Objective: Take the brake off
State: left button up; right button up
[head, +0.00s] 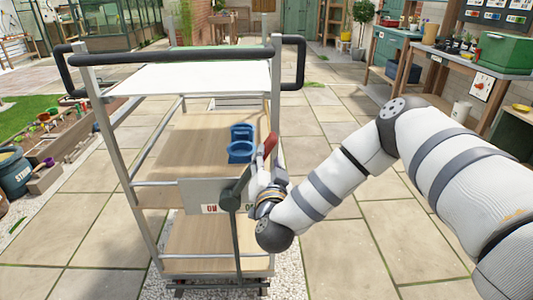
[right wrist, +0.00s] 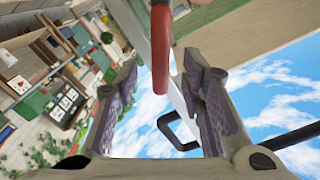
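The trolley (head: 135,185) stands in front of me with a pale label plate (head: 195,197) on its near side. The plate reads "ON" at left; a second word at right is mostly hidden. A dark brake lever (head: 237,190) rises from a round pivot on the plate and leans up to the right, ending in a red grip (head: 268,145). My right gripper (head: 264,165) is at the red grip. In the right wrist view the red grip (right wrist: 161,60) lies between the fingers of the open gripper (right wrist: 160,75), with gaps either side. My left gripper is out of view.
A black push handle (head: 170,56) runs across the top. Planter boxes (head: 60,150) stand at left, a workbench (head: 455,60) at back right. Paving right of the trolley is clear.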

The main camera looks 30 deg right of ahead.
aim_at(267, 153)
jog(key=x, duration=0.4)
jog(key=shift+w+d, duration=0.1)
jog(key=shift+w, duration=0.15)
grip_shut()
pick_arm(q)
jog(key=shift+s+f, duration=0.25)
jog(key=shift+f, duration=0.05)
